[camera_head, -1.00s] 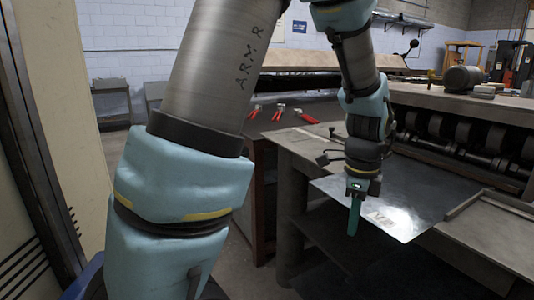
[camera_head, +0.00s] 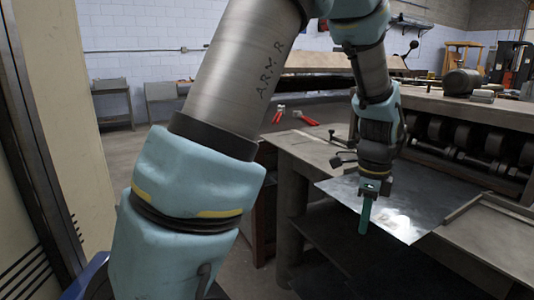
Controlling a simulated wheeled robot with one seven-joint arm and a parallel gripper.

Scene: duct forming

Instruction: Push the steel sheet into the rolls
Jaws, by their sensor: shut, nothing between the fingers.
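The steel sheet (camera_head: 412,196) is a thin shiny grey plate lying on the machine's feed table, with its near corner sticking out past the table's front edge. The rolls (camera_head: 470,145) are a row of dark wheels under the machine's top, behind the sheet. My gripper (camera_head: 365,226) points down at the sheet's near left edge, with its green fingers shut and empty. The fingers overlap the sheet's edge in the picture; I cannot tell whether they touch it. My arm hides part of the sheet's far left side.
A raised guide bar (camera_head: 466,204) runs along the sheet's right side. Red-handled tools (camera_head: 306,118) lie on a bench at the back. A motor (camera_head: 462,82) sits on the machine top. Below the sheet's overhang is a dark open space.

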